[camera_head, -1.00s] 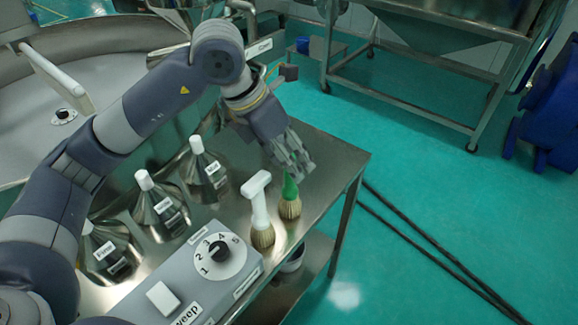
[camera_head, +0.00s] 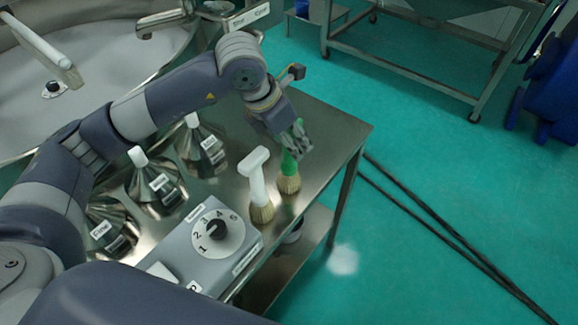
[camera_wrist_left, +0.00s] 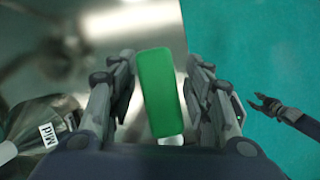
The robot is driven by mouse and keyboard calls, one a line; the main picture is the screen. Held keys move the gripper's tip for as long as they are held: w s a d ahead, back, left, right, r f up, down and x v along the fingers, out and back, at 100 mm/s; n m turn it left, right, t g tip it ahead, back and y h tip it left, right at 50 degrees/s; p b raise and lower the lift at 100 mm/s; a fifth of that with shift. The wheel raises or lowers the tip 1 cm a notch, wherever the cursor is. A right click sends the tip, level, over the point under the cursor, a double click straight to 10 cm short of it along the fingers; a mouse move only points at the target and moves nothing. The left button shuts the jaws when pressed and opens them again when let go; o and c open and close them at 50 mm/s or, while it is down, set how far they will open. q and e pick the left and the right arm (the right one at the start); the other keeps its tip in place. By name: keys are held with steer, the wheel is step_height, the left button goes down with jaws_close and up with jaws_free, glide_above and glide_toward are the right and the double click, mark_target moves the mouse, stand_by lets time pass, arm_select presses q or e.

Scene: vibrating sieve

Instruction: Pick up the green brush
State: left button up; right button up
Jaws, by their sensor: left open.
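The green brush (camera_head: 288,163) stands upright on the steel table (camera_head: 335,135), bristles down, near its right edge. My left gripper (camera_head: 293,146) is at the top of its green handle, with the fingers around it. In the left wrist view the green handle (camera_wrist_left: 160,92) lies between the two open fingers of the left gripper (camera_wrist_left: 162,100), with gaps on both sides. The brush's bristles are hidden in that view. My right gripper is not clearly seen in the head view; in the wrist view a dark gripper (camera_wrist_left: 270,103) shows at the right, apparently with parted fingers.
A white brush (camera_head: 257,183) stands just left of the green one. The control box with a dial (camera_head: 217,232) is in front. Several steel funnel-like containers with white tops, one labelled Mid (camera_head: 203,150), stand to the left.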

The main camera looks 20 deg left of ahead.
arm_select(q)
steer(key=shift+x, duration=1.2)
jaws_close()
